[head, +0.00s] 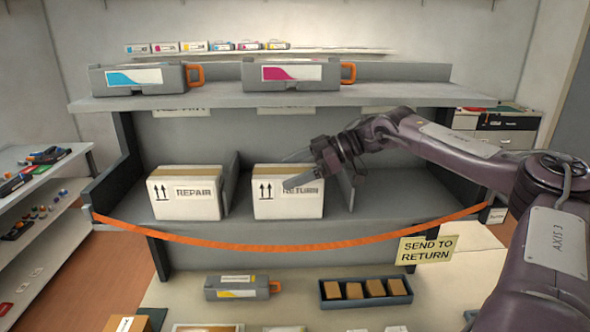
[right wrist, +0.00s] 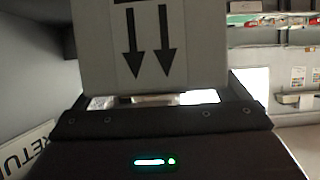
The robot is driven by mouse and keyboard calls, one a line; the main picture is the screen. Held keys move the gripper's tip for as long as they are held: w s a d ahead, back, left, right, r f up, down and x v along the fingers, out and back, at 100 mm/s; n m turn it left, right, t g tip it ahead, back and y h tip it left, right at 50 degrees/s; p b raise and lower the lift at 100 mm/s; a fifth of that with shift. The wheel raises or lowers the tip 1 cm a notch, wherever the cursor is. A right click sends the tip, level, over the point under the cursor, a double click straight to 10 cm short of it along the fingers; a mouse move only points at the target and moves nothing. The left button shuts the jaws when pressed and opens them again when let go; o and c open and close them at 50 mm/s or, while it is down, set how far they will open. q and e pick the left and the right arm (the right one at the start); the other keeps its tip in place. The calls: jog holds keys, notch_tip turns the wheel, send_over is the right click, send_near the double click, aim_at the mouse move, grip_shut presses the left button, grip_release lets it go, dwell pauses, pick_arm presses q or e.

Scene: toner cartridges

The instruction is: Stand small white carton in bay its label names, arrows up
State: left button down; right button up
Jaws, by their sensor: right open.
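A white carton (head: 288,192) labelled RETURN stands upright in the middle bay of the lower shelf. Its two black arrows point up in the head view. In the right wrist view a pale face with two dark arrows (right wrist: 148,42) fills the top middle; the arrows point down in that picture. A partly cut-off sign reading RETU (right wrist: 28,150) shows at lower left there. My left gripper is not in view.
A second white carton (head: 186,193), labelled REPAIR, stands in the left bay. Grey dividers (head: 229,182) separate the bays; the right bay looks empty. Two toner cartridges lie on the upper shelf (head: 220,97).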

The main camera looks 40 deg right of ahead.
jog(key=shift+r, duration=0.1)
jog(key=shift+s+d+r, duration=0.2)
jog(key=shift+d+r, duration=0.05)
jog(key=shift+d, duration=0.15)
jog(key=s+d+b, duration=0.2)
jog(key=d, duration=0.1)
jog(key=s+d+b, duration=0.1)
jog(key=s+d, duration=0.2)
jog(key=s+d+b, duration=0.2)
jog(key=s+d, duration=0.1)
jog(key=shift+s+d+r+b, duration=0.15)
jog(key=shift+d+r+b, duration=0.05)
jog(key=shift+r+b, duration=0.15)
jog(key=shift+s+d, duration=0.45)
jog(key=shift+s, duration=0.05)
